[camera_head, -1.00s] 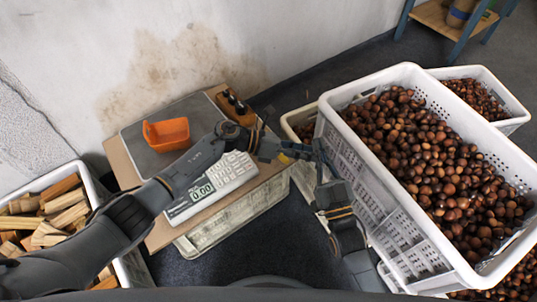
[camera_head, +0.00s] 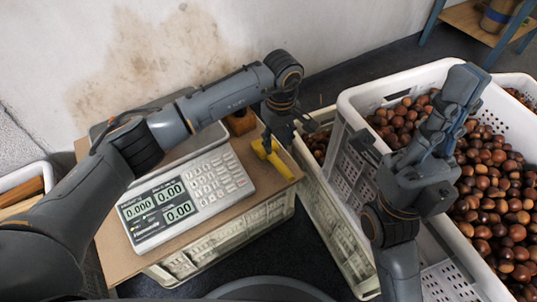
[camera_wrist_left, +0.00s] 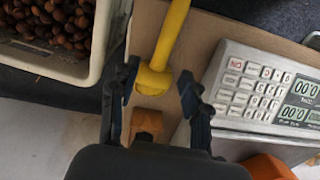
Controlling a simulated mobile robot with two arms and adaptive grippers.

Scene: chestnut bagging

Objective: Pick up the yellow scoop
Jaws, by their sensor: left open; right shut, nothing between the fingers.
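The yellow scoop (camera_head: 273,157) lies on the brown board beside the scale, at the board's right end. Its yellow handle also shows in the left wrist view (camera_wrist_left: 170,40), with a thicker rounded end. My left gripper (camera_head: 287,128) is open above the scoop and partly covers it. In the left wrist view my left gripper's fingers (camera_wrist_left: 158,82) stand apart on either side of the rounded yellow end. Whether they touch it I cannot tell. My right gripper (camera_head: 462,95) is shut and empty, raised over the chestnut crate.
The scale (camera_head: 205,197) with its keypad and display sits left of the scoop. A wooden block (camera_wrist_left: 146,121) is close to the left gripper. A white crate of chestnuts (camera_head: 352,112) stands on the right. An orange object (camera_wrist_left: 266,167) shows at the wrist view's lower edge.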

